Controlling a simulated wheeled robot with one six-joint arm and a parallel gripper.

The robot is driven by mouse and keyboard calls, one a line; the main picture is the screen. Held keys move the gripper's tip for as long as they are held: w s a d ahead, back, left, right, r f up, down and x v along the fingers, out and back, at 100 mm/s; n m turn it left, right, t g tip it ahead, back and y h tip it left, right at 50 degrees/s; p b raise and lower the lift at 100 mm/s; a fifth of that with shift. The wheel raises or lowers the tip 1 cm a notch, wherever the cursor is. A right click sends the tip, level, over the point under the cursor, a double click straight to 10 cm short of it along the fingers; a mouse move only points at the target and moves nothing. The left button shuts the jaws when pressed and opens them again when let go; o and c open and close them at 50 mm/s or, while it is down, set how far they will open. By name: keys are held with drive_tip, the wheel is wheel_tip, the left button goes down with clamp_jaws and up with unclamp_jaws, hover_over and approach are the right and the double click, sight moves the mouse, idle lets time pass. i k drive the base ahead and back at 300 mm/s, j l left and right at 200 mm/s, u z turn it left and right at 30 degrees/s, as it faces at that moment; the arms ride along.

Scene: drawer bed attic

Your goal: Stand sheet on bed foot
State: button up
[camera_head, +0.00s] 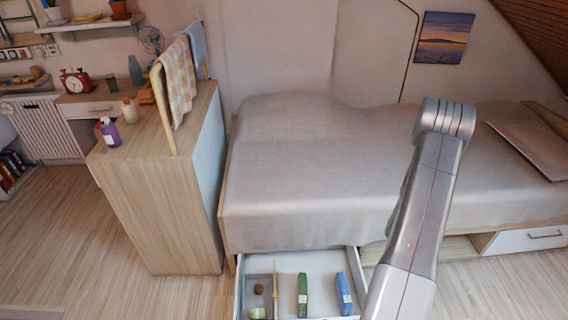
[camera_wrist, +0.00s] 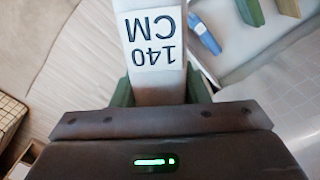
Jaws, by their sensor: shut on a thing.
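In the wrist view a pale, flat-faced thing with a white "140 CM" label (camera_wrist: 152,42), which looks like the sheet, sits between the green fingertips of my gripper (camera_wrist: 160,90). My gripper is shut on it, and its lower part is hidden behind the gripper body. In the head view my arm hides the gripper and the sheet. The bed (camera_head: 300,170) has a smooth grey cover. Its left end is beside a wooden cabinet, and pillow-like pieces (camera_head: 530,140) lie at its right end.
An open drawer (camera_head: 330,262) under the bed holds a green item (camera_head: 302,295), a blue item (camera_head: 343,293) and small things left of a divider. The blue item also shows in the wrist view (camera_wrist: 204,36). The cabinet (camera_head: 160,205) carries bottles and a towel rail. The bed top left of my arm is clear.

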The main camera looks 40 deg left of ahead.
sight(296, 176)
drive_tip(key=k+j, duration=0.1)
drive_tip(key=j, duration=0.3)
drive_tip(key=k+j, duration=0.1)
drive_tip(key=j, duration=0.3)
drive_tip(key=k+j, duration=0.15)
drive_tip(key=j, duration=0.25)
drive_tip(key=k+j, duration=0.1)
drive_tip(key=j, duration=0.3)
drive_tip(key=k+j, duration=0.1)
drive_tip(key=j, duration=0.3)
